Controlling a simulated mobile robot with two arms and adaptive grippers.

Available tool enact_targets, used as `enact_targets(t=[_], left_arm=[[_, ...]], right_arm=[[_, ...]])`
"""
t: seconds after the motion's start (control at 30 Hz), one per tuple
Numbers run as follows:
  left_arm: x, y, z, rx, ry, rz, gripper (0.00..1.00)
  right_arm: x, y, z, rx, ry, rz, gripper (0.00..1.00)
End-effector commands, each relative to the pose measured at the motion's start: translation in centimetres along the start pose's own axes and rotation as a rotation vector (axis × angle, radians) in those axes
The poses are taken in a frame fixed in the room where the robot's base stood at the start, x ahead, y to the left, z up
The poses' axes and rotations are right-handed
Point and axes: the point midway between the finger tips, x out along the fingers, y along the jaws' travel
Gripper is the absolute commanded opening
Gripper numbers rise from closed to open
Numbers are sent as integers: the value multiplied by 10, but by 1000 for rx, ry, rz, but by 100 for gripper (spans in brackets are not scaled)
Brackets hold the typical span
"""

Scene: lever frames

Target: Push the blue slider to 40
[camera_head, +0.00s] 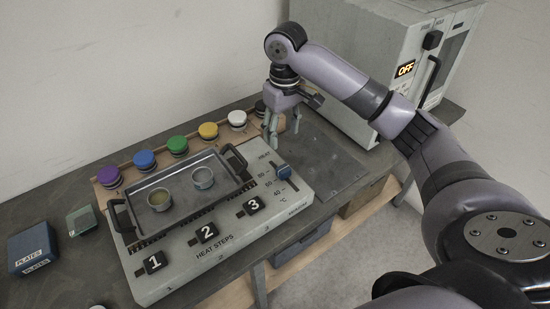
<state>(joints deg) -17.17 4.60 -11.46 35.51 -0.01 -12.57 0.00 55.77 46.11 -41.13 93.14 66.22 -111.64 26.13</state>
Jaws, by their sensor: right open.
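My left gripper is not in view.
A tray (172,217) with two small metal cups lies on the panel. Black switches numbered 1 to 3 line the front. Several coloured buttons stand behind. A grey oven (375,60) marked OFF is at back right. A bare plate (335,165) lies right of the panel.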

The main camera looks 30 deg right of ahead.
Motion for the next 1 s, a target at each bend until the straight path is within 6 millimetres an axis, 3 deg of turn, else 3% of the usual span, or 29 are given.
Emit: enact_targets(t=[0.1, 0.27, 0.8, 1.0], left_arm=[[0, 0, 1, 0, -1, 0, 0], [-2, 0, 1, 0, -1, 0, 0], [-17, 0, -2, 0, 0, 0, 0], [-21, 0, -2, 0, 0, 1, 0]], right_arm=[[-14, 10, 1, 26, -9, 2, 52], [-3, 10, 2, 30, -15, 1, 52], [109, 10, 3, 28, -14, 0, 52], [142, 10, 3, 27, -12, 1, 52]])
